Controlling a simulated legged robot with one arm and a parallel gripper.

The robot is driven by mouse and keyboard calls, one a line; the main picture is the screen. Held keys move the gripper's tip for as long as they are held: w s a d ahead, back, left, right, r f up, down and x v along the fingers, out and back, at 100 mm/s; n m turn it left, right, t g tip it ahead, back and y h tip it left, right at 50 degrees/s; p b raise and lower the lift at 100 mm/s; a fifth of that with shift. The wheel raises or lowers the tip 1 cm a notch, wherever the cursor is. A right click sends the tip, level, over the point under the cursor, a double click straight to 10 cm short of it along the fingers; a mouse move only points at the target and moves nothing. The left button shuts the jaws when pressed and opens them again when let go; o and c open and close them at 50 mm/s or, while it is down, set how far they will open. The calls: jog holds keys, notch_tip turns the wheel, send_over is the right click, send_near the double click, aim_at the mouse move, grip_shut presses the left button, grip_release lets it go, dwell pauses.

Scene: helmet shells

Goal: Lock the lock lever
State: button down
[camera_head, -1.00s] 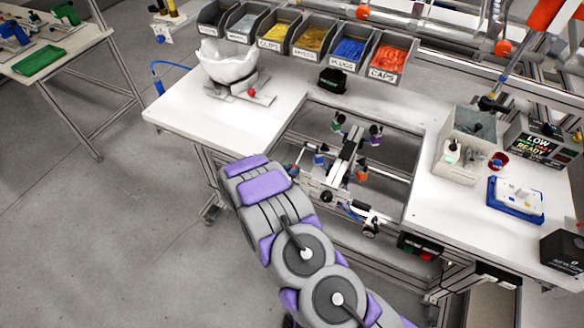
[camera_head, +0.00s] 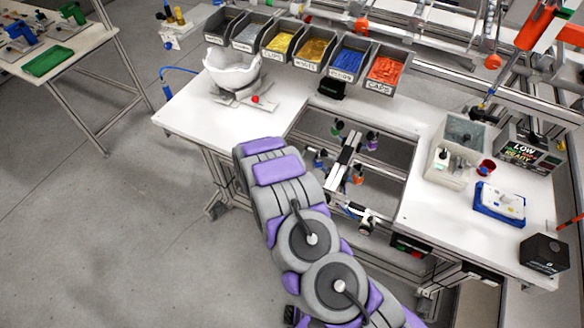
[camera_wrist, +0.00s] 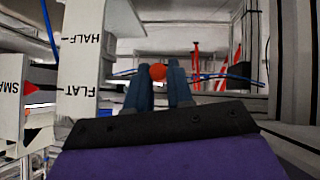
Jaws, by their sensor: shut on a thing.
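In the wrist view my gripper (camera_wrist: 158,84) has its two dark blue fingers close together on a round orange-red knob (camera_wrist: 158,72). The knob shows between the fingertips; the lever part below it is hidden by the fingers. In the head view my gripper is hidden behind my grey and purple arm, which reaches the front left of the bench. A white post marked HALF and FLAT (camera_wrist: 80,75) stands just left of the fingers in the wrist view. A plate with a red pointer (camera_wrist: 30,95) is farther left.
The white bench (camera_head: 190,117) has a central opening with a rail fixture (camera_head: 345,160). A white helmet shell (camera_head: 232,70) sits on a stand at the back left. Labelled bins (camera_head: 385,75) line the back. A grey box (camera_head: 455,150) and blue tray (camera_head: 498,203) stand on the right.

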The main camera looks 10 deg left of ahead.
jog(key=shift+w+a+r, duration=0.15)
jog(key=shift+w+r, duration=0.1)
jog(key=c, duration=1.4)
grip_release()
jog(key=shift+c, duration=0.2)
jog(key=shift+o, duration=1.4)
jog(key=shift+f, duration=0.15)
jog(key=shift+o, duration=0.8)
jog(key=shift+s, duration=0.1)
jog(key=p+v, duration=0.1)
jog(key=v, duration=1.6)
jog(key=shift+s, duration=0.2)
jog(key=shift+a+f, duration=0.1)
jog(key=shift+a, duration=0.05)
